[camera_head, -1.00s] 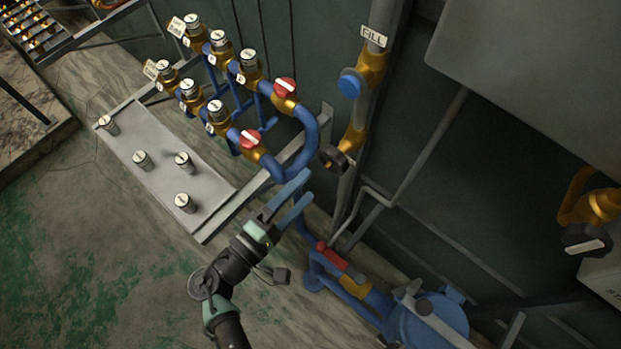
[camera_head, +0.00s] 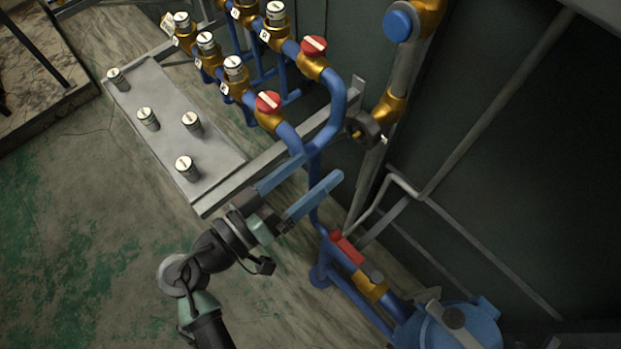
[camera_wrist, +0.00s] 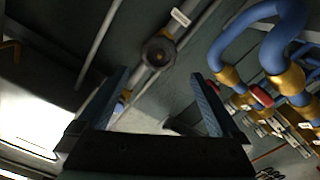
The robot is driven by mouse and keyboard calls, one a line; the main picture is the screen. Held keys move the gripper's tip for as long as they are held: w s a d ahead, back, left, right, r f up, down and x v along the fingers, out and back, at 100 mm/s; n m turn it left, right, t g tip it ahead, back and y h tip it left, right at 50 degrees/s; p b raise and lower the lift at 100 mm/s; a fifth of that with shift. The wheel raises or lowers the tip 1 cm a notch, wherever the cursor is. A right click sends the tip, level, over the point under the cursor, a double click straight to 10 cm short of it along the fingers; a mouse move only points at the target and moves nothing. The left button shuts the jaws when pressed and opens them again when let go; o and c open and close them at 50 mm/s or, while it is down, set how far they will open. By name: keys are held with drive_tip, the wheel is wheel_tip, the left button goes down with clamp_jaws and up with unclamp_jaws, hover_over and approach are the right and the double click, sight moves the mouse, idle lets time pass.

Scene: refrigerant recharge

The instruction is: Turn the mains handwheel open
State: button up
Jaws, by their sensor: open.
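A dark round handwheel (camera_head: 362,130) sits on the brass-fitted upright pipe, right of the blue pipe loop. In the wrist view a dark handwheel (camera_wrist: 158,52) shows ahead, just beyond and between the fingertips. A small white tag (camera_wrist: 180,17) is beside it, its text too small to read. My gripper (camera_head: 322,172) is open and empty, with two blue fingers spread apart. It is below and left of the handwheel in the head view, and not touching it. The fingers also show in the wrist view (camera_wrist: 160,75).
A blue knob (camera_head: 398,24) is higher on the same pipe. Two red-capped valves (camera_head: 314,47) and several silver-capped valves stand at left. A grey plate (camera_head: 215,160) carries silver caps. A red-handled valve (camera_head: 346,246) and blue pump (camera_head: 450,325) are low at right.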

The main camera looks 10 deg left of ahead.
sight(357, 134)
drive_tip(key=p+x, duration=0.2)
drive_tip(key=x, duration=0.7)
drive_tip(key=shift+w+d+r, duration=0.1)
drive_tip(key=shift+r, duration=0.05)
drive_tip(key=c, duration=1.3)
drive_tip(key=shift+n+p, duration=0.75)
drive_tip(key=shift+n, duration=0.25)
drive_tip(key=shift+n+p, duration=0.4)
drive_tip(key=shift+n, duration=0.8)
